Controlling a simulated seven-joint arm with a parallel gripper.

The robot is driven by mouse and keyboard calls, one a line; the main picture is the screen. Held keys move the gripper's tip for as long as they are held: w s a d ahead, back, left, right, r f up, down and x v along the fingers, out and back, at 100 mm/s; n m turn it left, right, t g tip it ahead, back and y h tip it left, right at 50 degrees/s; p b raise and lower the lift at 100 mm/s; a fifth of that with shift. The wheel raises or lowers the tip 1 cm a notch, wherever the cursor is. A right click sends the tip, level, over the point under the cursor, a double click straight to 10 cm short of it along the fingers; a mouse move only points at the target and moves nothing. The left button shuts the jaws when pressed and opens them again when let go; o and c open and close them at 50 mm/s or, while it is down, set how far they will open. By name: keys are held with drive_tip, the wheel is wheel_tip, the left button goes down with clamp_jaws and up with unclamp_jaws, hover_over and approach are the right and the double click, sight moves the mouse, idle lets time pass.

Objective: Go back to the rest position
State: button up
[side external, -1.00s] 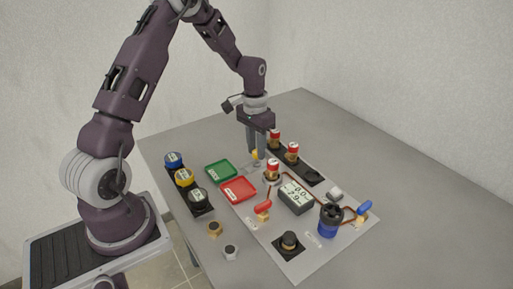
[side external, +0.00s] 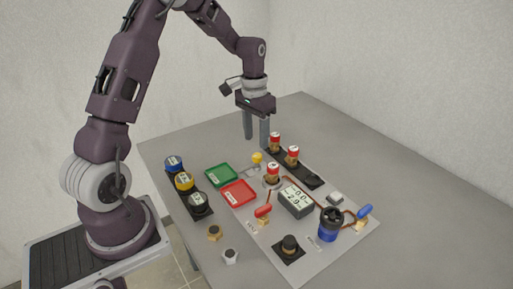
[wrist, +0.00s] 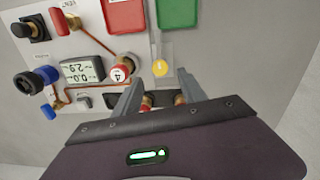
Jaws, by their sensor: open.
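My gripper (side external: 256,132) is open and empty, with its two grey fingers apart and pointing down. In the side external view it hangs above the far part of the white panel (side external: 340,250), behind a yellow knob (side external: 257,157). In the wrist view my gripper (wrist: 164,95) shows at the bottom with its fingers spread. The yellow knob (wrist: 160,68) is just ahead of them there. Red-capped cylinders partly show behind the fingers.
The panel holds a green tray (side external: 221,174), a red tray (side external: 238,193), a grey display box (side external: 296,199), a blue valve (side external: 329,224) and several red-capped cylinders (side external: 293,155). The table's right side (side external: 400,180) is clear.

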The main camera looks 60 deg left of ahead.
drive_tip(key=shift+r, duration=0.75)
drive_tip(key=shift+r, duration=0.1)
drive_tip(key=s+d+r+m+t+y, duration=0.1)
drive_tip(key=s+d+r+t, duration=0.2)
drive_tip(key=s+d+r, duration=0.95)
drive_tip(key=s+d+r+t, duration=0.1)
drive_tip(key=s+d, duration=0.1)
drive_tip(key=s, duration=0.4)
drive_tip(key=s+d+r+t, duration=0.1)
drive_tip(key=s+d, duration=0.1)
drive_tip(key=s, duration=0.4)
drive_tip(key=shift+s+d+r+m, duration=0.15)
drive_tip(key=shift+r+m, duration=0.15)
